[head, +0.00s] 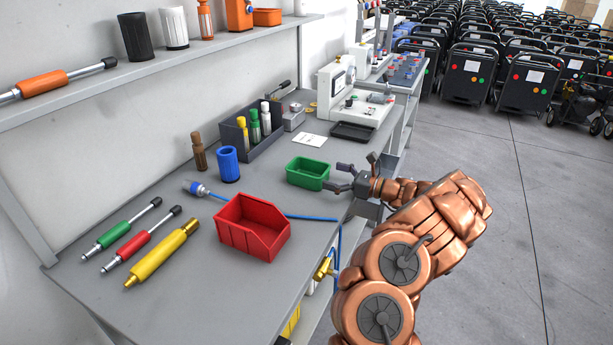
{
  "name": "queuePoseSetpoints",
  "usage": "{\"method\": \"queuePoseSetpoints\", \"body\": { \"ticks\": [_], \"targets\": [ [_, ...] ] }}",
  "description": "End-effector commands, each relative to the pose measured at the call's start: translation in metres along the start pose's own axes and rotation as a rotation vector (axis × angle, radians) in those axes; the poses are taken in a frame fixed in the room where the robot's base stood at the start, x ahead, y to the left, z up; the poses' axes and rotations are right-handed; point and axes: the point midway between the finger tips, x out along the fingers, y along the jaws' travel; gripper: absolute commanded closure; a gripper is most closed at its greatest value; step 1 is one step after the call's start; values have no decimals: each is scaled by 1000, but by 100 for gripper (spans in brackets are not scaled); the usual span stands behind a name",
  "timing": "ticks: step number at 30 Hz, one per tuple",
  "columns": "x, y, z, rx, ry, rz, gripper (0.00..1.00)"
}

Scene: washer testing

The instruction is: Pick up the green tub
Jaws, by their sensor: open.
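The green tub (308,174) is a small open rectangular container standing upright on the grey workbench, right of the blue cup and near the bench's right edge. My gripper (335,177) is at the tub's right side with its dark fingers spread open, pointing left toward the tub. One finger is close to the tub's near right rim; I cannot tell whether it touches. Nothing is held. The tub looks empty, though its floor is only partly seen.
A red bin (253,228) and a blue cup (228,164) stand left of the tub. A dark holder (266,143) with several bottles is behind it. A black tray (352,132) and a white machine (345,100) lie farther back. A blue cable (312,218) runs across the bench.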

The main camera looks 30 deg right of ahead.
Motion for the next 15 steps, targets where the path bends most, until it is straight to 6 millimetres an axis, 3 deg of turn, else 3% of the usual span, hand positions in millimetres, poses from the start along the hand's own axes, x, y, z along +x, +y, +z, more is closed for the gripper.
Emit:
{"method": "queuePoseSetpoints", "body": {
  "ticks": [15],
  "targets": [
    [58, 0, 4, -1, 2, 3, 0]
  ]
}}
